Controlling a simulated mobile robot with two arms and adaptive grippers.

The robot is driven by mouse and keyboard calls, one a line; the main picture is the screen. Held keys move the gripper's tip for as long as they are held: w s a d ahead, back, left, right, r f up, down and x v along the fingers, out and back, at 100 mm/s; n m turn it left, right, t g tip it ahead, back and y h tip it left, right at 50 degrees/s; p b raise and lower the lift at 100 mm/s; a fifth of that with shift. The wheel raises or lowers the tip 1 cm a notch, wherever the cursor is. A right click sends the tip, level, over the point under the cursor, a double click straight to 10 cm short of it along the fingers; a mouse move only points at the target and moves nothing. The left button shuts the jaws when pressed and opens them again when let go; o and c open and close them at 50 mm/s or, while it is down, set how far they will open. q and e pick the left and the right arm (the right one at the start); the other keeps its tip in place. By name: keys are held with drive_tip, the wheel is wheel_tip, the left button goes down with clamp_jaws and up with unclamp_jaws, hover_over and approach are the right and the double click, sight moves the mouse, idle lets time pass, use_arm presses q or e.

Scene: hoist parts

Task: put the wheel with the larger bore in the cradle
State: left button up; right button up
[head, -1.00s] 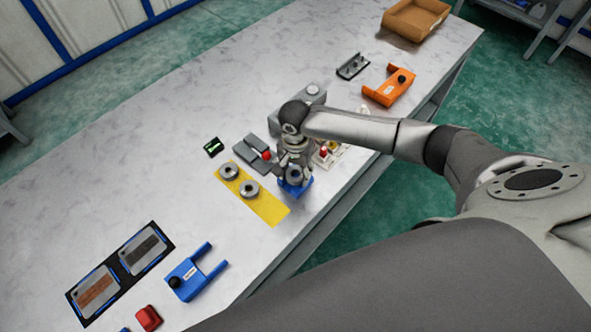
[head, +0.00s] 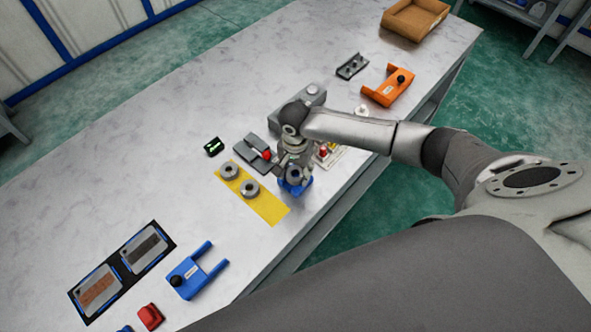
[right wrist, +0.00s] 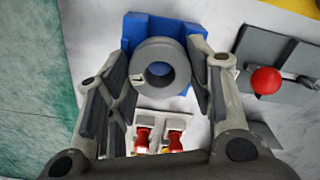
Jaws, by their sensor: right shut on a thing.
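My right gripper (head: 292,179) is shut on a grey wheel (right wrist: 160,66), which has a wide round bore. In the right wrist view the wheel is between the two fingers and over the blue cradle (right wrist: 128,32). The blue cradle (head: 296,190) also shows under the gripper in the head view. I cannot tell whether the wheel touches the cradle's bottom. Two other grey wheels, one (head: 229,170) behind the other (head: 250,188), lie on a yellow mat (head: 268,209) left of the gripper. My left gripper is not in view.
A grey fixture with a red knob (head: 266,154) stands just left of the gripper. A plate with red-topped parts (right wrist: 145,140) is close to the fingers. An orange holder (head: 388,88) and a cardboard tray (head: 414,18) lie farther off. The table's left middle (head: 120,160) is clear.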

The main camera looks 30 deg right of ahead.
drive_tip(key=shift+s+a+f, duration=0.1)
drive_tip(key=shift+s, duration=0.1)
drive_tip(key=o, duration=1.3)
drive_tip(key=shift+o, duration=0.2)
drive_tip(key=shift+w, duration=0.15)
wheel_tip(320, 180, up, 7)
drive_tip(key=p, duration=0.8)
